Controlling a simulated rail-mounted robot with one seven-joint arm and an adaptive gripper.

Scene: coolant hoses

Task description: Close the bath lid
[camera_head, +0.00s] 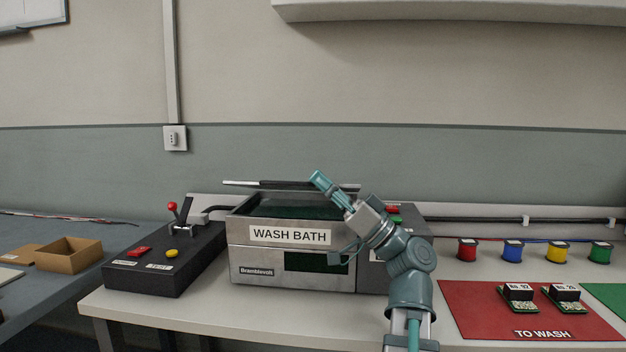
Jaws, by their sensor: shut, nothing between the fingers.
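The wash bath (240,255) is a grey metal box with a "WASH BATH" label, standing on the white bench. Its top is open and its dark inside shows. The bath lid (275,184) shows as a thin, dark, nearly edge-on strip raised above the back of the opening. My gripper (318,178) is shut and empty, pointing up and left over the bath's right part. It overlaps the lid in the picture; I cannot tell whether it touches it. My arm hides part of the bath's right side.
A black control box (165,262) with a red-knobbed lever (173,208) stands left of the bath. At right, a red "TO WASH" mat (470,318) holds two circuit boards, with several coloured spools (512,251) behind. A cardboard box (69,253) sits far left.

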